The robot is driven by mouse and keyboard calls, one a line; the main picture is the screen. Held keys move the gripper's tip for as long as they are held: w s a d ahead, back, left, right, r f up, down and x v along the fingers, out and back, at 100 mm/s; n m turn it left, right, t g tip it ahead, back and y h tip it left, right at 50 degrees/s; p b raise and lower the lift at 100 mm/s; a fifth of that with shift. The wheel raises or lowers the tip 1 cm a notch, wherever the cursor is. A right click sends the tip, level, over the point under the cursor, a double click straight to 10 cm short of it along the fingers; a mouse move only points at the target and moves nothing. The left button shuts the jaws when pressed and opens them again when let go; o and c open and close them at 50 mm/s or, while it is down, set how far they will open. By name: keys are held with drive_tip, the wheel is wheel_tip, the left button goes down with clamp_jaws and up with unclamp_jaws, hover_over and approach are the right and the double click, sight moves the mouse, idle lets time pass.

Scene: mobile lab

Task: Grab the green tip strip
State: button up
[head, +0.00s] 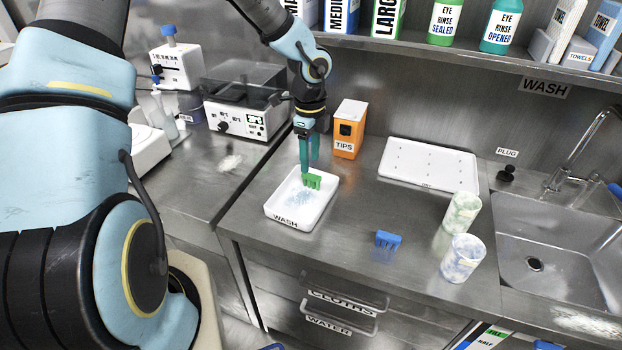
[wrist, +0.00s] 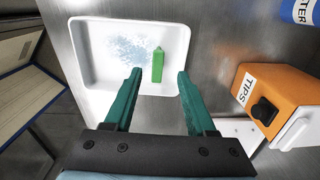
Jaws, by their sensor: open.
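In the wrist view the green strip (wrist: 157,66) shows as a narrow upright shape inside the tray (wrist: 85,75). My gripper (head: 306,172) is over the tray, right at the strip in the head view. In the wrist view my gripper (wrist: 158,75) is open, with its two teal fingers on either side of the strip and a gap on each side. I cannot tell the exact height of the fingertips over the tray floor.
An orange TIPS box (head: 349,128) stands behind and right of the tray. A blue strip (head: 387,240) lies on the counter, near two stained cups (head: 463,258). A white drying tray (head: 429,166) and a sink (head: 550,245) are further right. Bluish residue marks the WASH tray floor.

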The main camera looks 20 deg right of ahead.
sight(311, 175)
drive_tip(key=shift+s+f+p, duration=0.15)
drive_tip(key=shift+f+p, duration=0.3)
drive_tip(key=shift+f, duration=1.25)
drive_tip(key=shift+s+f+p, duration=0.15)
drive_tip(key=shift+f+p, duration=0.3)
drive_tip(key=shift+f, duration=1.25)
drive_tip(key=shift+c, duration=0.3)
clamp_jaws()
